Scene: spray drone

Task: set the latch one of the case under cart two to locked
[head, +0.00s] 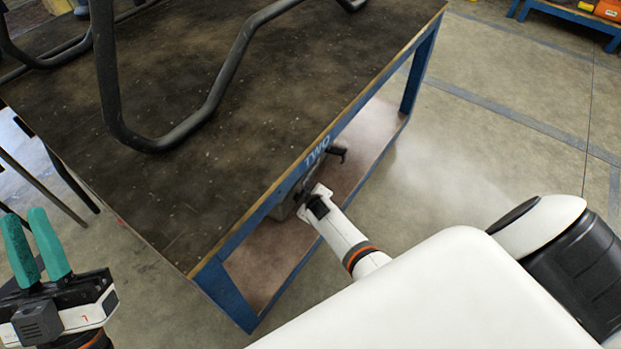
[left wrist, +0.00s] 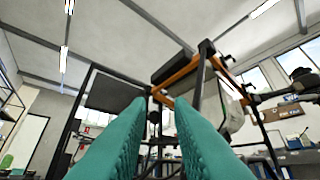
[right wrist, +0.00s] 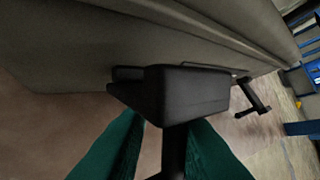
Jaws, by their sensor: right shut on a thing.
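Cart two has a dark worn top (head: 190,130) and a blue frame marked TWO (head: 317,150). The grey case (head: 283,209) sits on its lower shelf, mostly hidden by the top. In the right wrist view the case (right wrist: 110,45) fills the upper part, with a black latch (right wrist: 195,92) in front of me. My right gripper (right wrist: 166,124) is shut on this latch's dark lever; its fingertips are partly hidden behind the latch. A second black latch (right wrist: 254,97) stands out farther right. No latch number is readable. My left gripper (head: 36,245) is open and empty, left of the cart.
Black bent tubes (head: 190,125) rest on the cart top. The cart's blue edge rail and leg (head: 225,290) lie close to my right forearm. Floor (head: 480,130) right of the cart is clear. A blue rack with orange things (head: 570,18) stands far right.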

